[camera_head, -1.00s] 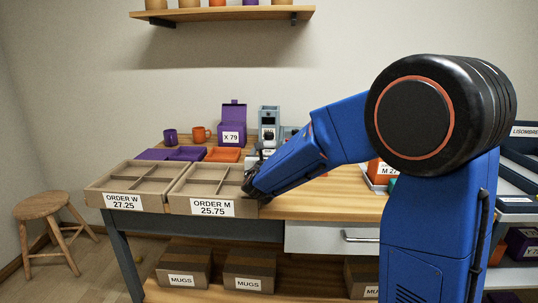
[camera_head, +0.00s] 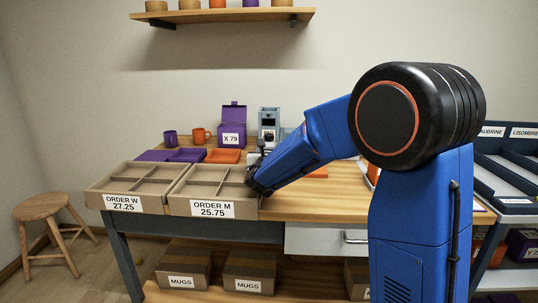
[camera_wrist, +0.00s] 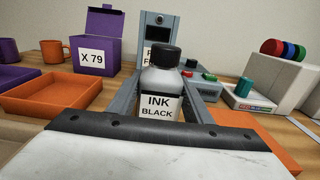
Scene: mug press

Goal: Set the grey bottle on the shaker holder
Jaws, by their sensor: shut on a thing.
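The grey bottle (camera_wrist: 159,92), with a black cap and an INK BLACK label, stands upright between my gripper's fingers (camera_wrist: 160,108) in the wrist view. My gripper is shut on it. In the head view my gripper (camera_head: 254,178) is dark and beside the right edge of the ORDER M tray; the bottle is hard to make out there. I cannot tell for sure which thing is the shaker holder. A white device with coloured discs (camera_wrist: 285,75) and a teal cylinder (camera_wrist: 243,88) on a labelled base stand to the right in the wrist view.
A grey press (camera_head: 268,120) stands behind the bottle, with a box of red and green buttons (camera_wrist: 199,75) beside it. A purple X 79 box (camera_head: 232,132), orange tray (camera_wrist: 58,97) and orange mug (camera_wrist: 53,50) are left. The ORDER M tray (camera_head: 213,208) sits at the table's front.

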